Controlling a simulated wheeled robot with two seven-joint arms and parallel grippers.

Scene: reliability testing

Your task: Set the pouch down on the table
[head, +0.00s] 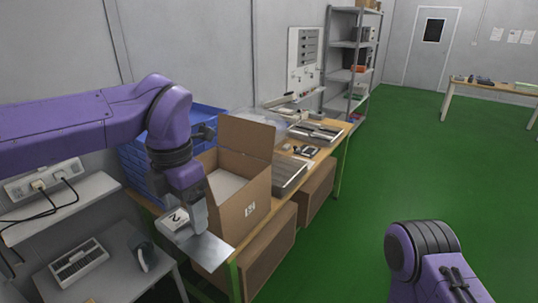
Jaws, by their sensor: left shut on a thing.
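A flat silver-grey pouch (209,249) hangs from my left gripper (199,229), which points down and is shut on it. The pouch is in front of the open cardboard box, near the front left end of the wooden table (340,142). It hides part of the table's near corner; I cannot tell whether it touches anything below. A small white item marked 2 (172,219) shows just left of the gripper. My right arm shows at the lower right, but its gripper is out of view.
The open cardboard box (257,195) stands right beside the gripper, with blue bins (135,165) behind. Metal trays (316,132) lie farther along the table. A grey side table (110,258) with a keypad-like device (79,263) is at lower left. Green floor is free at right.

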